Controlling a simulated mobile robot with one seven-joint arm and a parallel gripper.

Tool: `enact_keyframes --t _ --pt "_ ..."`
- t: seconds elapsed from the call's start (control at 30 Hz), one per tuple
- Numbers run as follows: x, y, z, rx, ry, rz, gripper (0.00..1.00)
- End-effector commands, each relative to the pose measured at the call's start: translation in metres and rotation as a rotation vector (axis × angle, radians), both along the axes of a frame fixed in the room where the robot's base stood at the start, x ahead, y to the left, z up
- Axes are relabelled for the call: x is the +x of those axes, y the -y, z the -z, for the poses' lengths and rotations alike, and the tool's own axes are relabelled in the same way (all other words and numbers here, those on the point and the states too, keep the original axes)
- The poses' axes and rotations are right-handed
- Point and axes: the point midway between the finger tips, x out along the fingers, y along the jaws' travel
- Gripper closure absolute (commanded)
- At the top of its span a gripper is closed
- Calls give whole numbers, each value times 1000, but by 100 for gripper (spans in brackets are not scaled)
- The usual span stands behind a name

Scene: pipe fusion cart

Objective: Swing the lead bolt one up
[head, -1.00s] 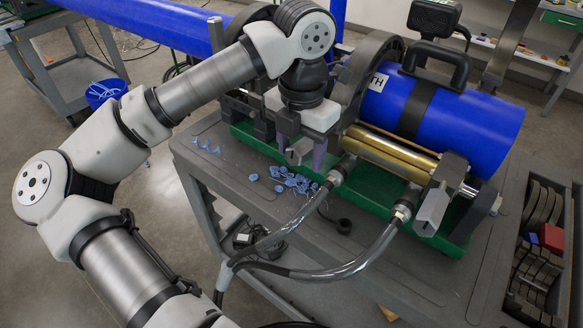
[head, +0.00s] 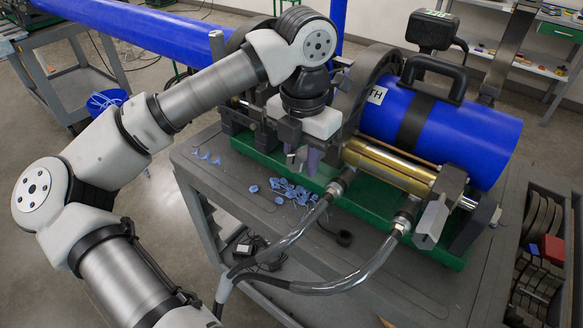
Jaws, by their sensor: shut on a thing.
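My gripper (head: 302,157) hangs at the end of my arm over the front of the pipe fusion machine, with its purple fingers pointing down. The fingers are close together, shut on a small grey metal part (head: 297,160) at the front of the left clamps. This part looks like the lead swing bolt, but the gripper body and fingers hide most of it. I cannot tell its exact tilt. A dark round clamp ring (head: 372,85) stands just right of the gripper. A blue pipe (head: 465,135) lies in the machine on the right.
A green machine base (head: 400,225) stands on the grey cart (head: 400,285). Blue shavings (head: 290,192) lie in front of the gripper. Two hoses (head: 300,230) curve across the cart's front. A grey end block (head: 433,220) and brass cylinder (head: 390,168) are at right.

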Motion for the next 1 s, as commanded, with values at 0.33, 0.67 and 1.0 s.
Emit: enact_keyframes --t 0.33,0.67,1.0 --pt "3 2 -12 -2 4 0 78" --pt "7 5 -22 -2 4 -1 78" --pt "13 9 -33 -2 4 -1 78"
